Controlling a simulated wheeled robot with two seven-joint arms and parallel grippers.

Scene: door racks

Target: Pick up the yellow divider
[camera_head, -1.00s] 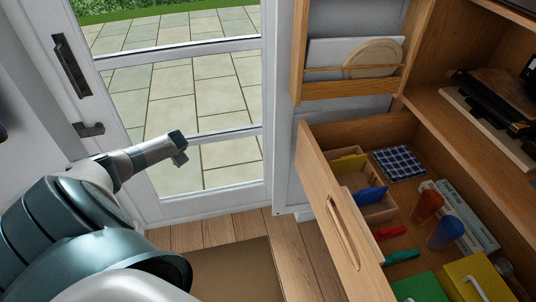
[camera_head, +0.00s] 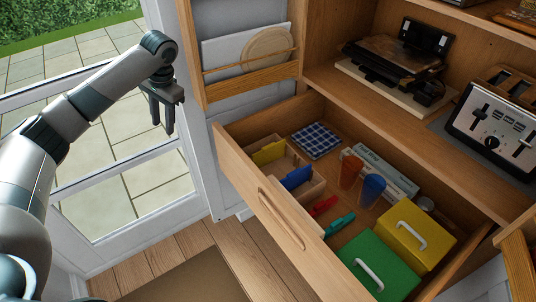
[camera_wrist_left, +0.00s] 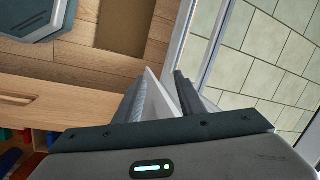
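The yellow divider (camera_head: 268,153) is a flat upright panel in the wooden box at the left end of the open drawer (camera_head: 270,210). A blue divider (camera_head: 297,178) stands in the same box, nearer to me. My left gripper (camera_head: 163,122) is raised left of the drawer, in front of the glass door, pointing down. The fingers also show in the left wrist view (camera_wrist_left: 167,95), where the yellow divider is not seen. My right gripper is not in view.
The drawer also holds a checked cloth (camera_head: 317,140), an orange cup (camera_head: 350,171), a blue cup (camera_head: 372,188), a green box (camera_head: 375,265) and a yellow box (camera_head: 415,235). The drawer front and a plate rack (camera_head: 250,80) border the space. A toaster (camera_head: 490,130) stands right.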

